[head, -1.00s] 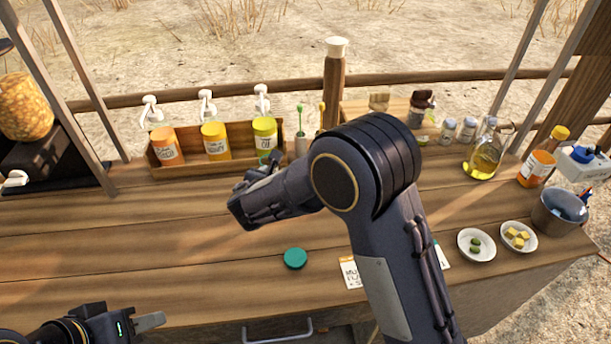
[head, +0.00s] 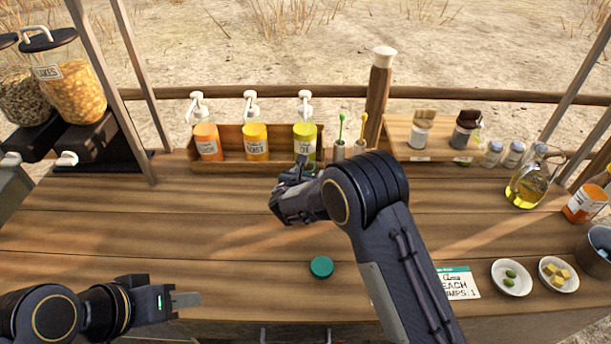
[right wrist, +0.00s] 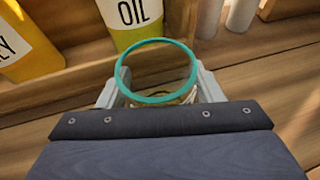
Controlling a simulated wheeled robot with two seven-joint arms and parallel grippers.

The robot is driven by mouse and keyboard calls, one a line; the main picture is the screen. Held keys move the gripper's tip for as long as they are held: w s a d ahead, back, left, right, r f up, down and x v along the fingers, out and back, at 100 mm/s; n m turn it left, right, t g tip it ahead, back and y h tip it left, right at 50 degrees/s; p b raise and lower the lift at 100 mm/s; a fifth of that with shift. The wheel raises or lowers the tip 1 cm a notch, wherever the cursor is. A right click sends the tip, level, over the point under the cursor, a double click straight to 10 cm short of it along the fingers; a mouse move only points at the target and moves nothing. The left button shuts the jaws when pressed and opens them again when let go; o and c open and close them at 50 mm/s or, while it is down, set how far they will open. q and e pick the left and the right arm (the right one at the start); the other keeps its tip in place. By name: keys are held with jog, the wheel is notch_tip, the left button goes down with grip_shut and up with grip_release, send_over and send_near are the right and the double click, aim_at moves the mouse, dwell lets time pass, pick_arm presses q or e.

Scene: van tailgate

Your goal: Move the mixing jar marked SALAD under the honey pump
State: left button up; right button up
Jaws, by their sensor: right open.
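A glass jar with a teal rim (right wrist: 157,72) stands between the fingers of my right gripper (right wrist: 157,92) in the right wrist view, right in front of the OIL bottle (right wrist: 135,18). Its marking is hidden, so I cannot tell whether it reads SALAD. My right gripper (head: 290,197) is open around it; in the head view the arm hides the jar. The yellow middle pump bottle (head: 255,142), whose label ends in Y in the wrist view (right wrist: 25,45), stands left of the OIL pump (head: 305,135). My left gripper (head: 187,299) is low at the left, its opening unclear.
The pump bottles stand in a wooden rack (head: 230,168). A teal lid (head: 321,267) lies on the counter, with an order card (head: 457,283) and small dishes (head: 511,278) to the right. The counter's left middle is clear.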

jog(key=c, duration=0.8)
jog(key=shift+a, duration=4.45)
jog(key=shift+c, duration=0.2)
jog(key=shift+a, duration=2.95)
jog(key=o, duration=1.1)
jog(key=shift+o, duration=0.2)
jog(key=b+v, duration=0.1)
jog(key=v, duration=0.6)
jog(key=shift+s+a, duration=0.1)
jog(key=shift+s, duration=0.4)
